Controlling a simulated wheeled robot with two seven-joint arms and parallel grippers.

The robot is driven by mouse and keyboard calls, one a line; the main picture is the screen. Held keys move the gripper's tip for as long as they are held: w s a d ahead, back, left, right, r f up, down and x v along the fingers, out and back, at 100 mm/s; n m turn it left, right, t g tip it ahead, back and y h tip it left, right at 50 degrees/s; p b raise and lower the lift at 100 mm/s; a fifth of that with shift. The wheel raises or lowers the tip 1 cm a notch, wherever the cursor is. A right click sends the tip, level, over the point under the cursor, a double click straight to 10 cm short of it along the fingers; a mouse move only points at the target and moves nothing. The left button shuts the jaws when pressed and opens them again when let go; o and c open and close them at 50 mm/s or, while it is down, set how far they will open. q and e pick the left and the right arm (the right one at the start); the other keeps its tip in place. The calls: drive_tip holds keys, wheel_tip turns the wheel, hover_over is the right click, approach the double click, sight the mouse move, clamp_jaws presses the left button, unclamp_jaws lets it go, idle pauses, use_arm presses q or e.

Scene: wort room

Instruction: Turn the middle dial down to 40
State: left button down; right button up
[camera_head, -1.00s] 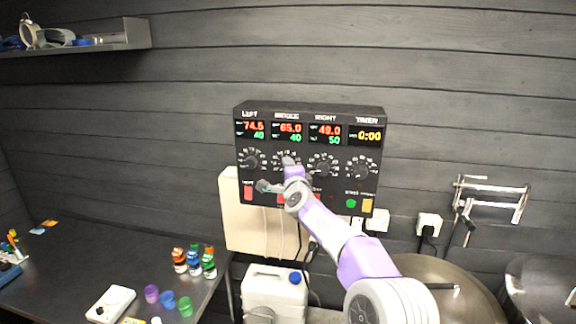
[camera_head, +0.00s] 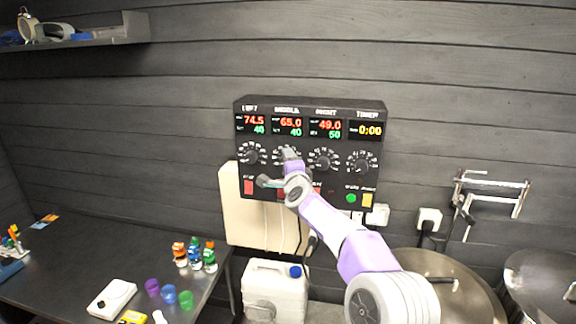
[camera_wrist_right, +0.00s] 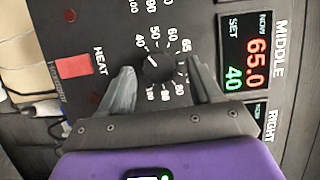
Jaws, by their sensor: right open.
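The control panel (camera_head: 310,184) hangs on the dark wall. Its middle display (camera_head: 287,127) reads 65.0 in red, with a green set value of 40; the right wrist view shows the same display (camera_wrist_right: 243,65). The middle dial (camera_wrist_right: 155,69) is a black knob whose white mark points toward the 40. My right gripper (camera_wrist_right: 165,82) is open, with one finger on each side of the dial and gaps visible between fingers and knob. In the head view my right gripper (camera_head: 276,168) partly covers the middle dial. My left gripper is not in view.
The left dial (camera_head: 251,154), right dial (camera_head: 325,160) and timer dial (camera_head: 362,163) flank the middle one. A red heat switch (camera_wrist_right: 74,66) sits below it.

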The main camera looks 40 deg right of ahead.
drive_tip(key=b+v, duration=0.1)
drive_tip(key=v, duration=0.6)
drive_tip(key=shift+s, duration=0.2)
idle(0.4)
